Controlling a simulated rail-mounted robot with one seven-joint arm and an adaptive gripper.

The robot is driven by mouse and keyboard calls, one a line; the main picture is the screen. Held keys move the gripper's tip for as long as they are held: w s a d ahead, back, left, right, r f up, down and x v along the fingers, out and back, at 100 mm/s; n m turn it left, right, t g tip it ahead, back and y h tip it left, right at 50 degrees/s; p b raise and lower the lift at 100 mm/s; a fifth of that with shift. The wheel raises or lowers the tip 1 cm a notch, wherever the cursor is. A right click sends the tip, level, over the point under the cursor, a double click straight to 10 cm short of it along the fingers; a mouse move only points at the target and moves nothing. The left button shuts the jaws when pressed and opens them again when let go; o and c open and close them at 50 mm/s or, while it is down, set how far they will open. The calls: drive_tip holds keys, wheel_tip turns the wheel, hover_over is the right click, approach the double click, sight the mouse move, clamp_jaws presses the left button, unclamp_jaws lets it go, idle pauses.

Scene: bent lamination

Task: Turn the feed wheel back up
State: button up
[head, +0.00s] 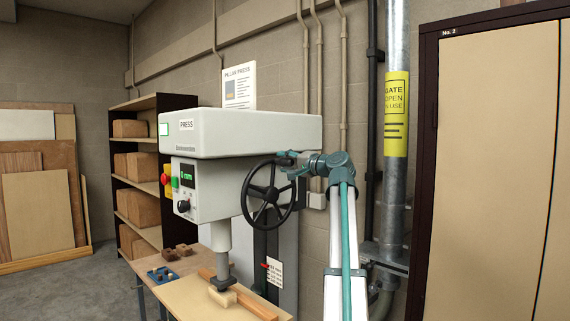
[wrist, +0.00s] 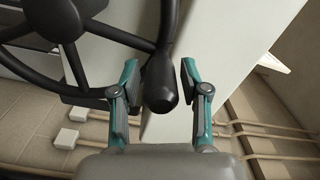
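The black spoked feed wheel (head: 269,192) is on the right side of the grey-white pillar press (head: 250,134). In the wrist view, part of the wheel's rim and spokes (wrist: 62,20) shows at upper left, with its black handle knob (wrist: 160,84) between my fingers. My gripper (wrist: 159,72) is open, one finger on each side of the knob, with a gap visible at the right finger. In the head view my gripper (head: 288,160) is at the wheel's upper right edge. The press spindle (head: 221,256) is down, its dark foot at a pale wood block (head: 222,297) on the table.
The press table (head: 190,290) also holds a wooden strip (head: 250,302), a blue item (head: 162,274) and small brown blocks. A vertical metal pipe (head: 396,190) and a tan cabinet (head: 490,180) stand to the right. Shelves with boxes (head: 140,165) stand behind left.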

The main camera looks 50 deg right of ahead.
drive_tip(key=shift+a, duration=0.15)
drive_tip(key=shift+s, duration=0.2)
drive_tip(key=s, duration=1.1)
drive_tip(key=shift+s, duration=0.3)
